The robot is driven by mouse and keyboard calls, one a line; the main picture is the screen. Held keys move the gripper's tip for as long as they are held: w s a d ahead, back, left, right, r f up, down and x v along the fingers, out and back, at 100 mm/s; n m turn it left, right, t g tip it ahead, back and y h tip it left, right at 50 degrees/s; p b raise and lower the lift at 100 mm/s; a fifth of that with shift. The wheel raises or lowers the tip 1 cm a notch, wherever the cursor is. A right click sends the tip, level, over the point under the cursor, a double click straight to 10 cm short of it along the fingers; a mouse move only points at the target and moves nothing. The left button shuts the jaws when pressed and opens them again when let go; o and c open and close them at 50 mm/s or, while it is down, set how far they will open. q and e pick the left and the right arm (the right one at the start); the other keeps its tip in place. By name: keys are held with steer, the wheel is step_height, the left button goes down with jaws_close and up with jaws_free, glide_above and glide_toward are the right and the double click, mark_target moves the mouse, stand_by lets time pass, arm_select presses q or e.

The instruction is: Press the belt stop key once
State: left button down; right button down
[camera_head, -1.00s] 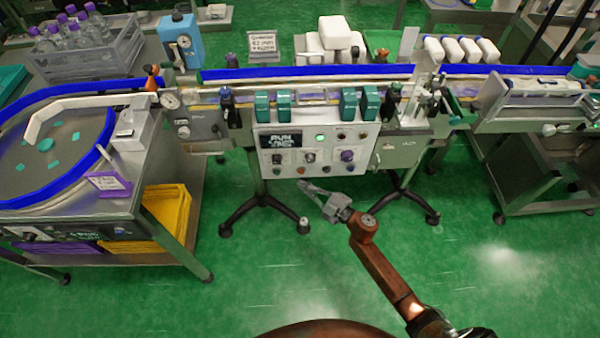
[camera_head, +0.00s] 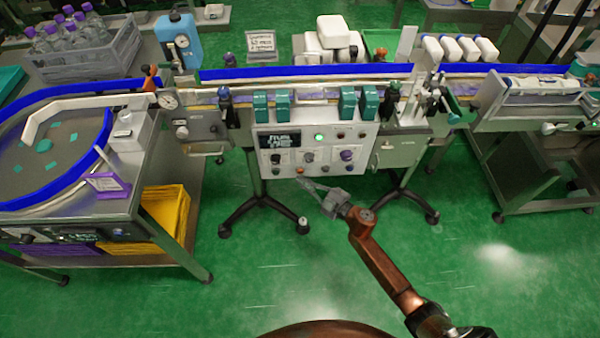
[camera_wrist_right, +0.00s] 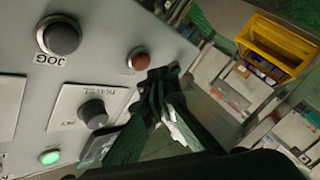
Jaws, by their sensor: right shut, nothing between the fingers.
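The control panel (camera_head: 327,171) is a pale plate on the front of the conveyor machine, with a dark display (camera_head: 281,141), a lit green lamp (camera_head: 319,137) and several knobs and buttons. I cannot read which one is the belt stop key. My right gripper (camera_head: 303,182) is shut and empty, just in front of the panel's lower edge. In the right wrist view, its fingertips (camera_wrist_right: 160,78) are close to a red-brown button (camera_wrist_right: 139,59); I cannot tell whether they touch the panel. A grey button (camera_wrist_right: 60,38) labelled JOG and a dark knob (camera_wrist_right: 93,112) also show there. My left gripper is out of view.
Teal blocks (camera_head: 261,106) stand above the panel along the blue-railed conveyor (camera_head: 307,73). A turntable bench (camera_head: 50,160) with a yellow crate (camera_head: 166,212) below stands at the left. Stand legs (camera_head: 262,200) spread below the panel. The green floor in front is clear.

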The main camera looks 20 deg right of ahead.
steer(key=shift+w, duration=0.1)
stand_by(0.7)
steer(key=shift+w+d, duration=0.1)
steer(key=shift+w, duration=0.2)
steer(key=shift+w+d, duration=0.15)
steer(key=shift+w, duration=0.2)
stand_by(0.7)
stand_by(0.4)
steer(key=shift+s+a+p, duration=0.25)
steer(key=shift+s+p, duration=0.15)
steer(key=shift+s, duration=0.4)
